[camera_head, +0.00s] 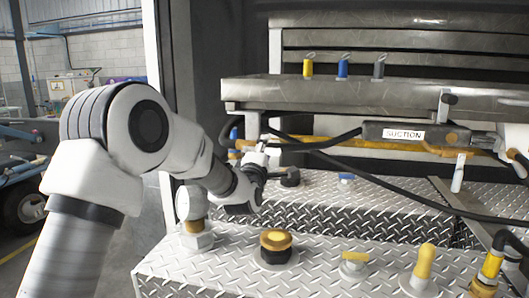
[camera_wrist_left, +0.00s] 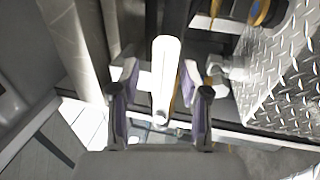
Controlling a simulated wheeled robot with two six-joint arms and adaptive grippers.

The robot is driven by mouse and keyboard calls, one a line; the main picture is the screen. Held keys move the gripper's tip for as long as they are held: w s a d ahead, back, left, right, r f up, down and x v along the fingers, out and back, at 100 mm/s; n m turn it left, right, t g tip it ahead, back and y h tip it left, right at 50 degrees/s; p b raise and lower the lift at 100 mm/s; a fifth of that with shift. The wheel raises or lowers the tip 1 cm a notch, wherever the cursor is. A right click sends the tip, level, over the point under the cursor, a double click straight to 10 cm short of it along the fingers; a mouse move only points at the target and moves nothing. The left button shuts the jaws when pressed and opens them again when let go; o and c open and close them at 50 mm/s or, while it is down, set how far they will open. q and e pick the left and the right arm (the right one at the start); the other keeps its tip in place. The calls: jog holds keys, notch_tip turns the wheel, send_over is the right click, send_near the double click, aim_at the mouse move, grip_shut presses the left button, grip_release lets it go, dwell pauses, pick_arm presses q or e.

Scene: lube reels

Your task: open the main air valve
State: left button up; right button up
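A white lever-like handle (camera_wrist_left: 166,75), which may be the main air valve's handle, stands upright in the picture in the left wrist view. My left gripper (camera_wrist_left: 160,108) is open, with one finger on each side of this handle and visible gaps between them. In the head view my left gripper (camera_head: 257,172) is small and partly hidden by its own wrist, near the back of the diamond-plate deck. I cannot tell the valve body or its label there. My right gripper is in neither view.
A tool labelled SUCTION (camera_head: 403,135) and black hoses cross behind. A steel shelf (camera_head: 400,95) overhangs the deck.

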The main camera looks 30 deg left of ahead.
pick_arm(q)
jog(key=shift+s+d+f, duration=0.1)
jog(key=shift+s+f, duration=0.15)
jog(key=shift+s, duration=0.25)
jog(key=v, duration=1.1)
jog(key=shift+r, duration=0.15)
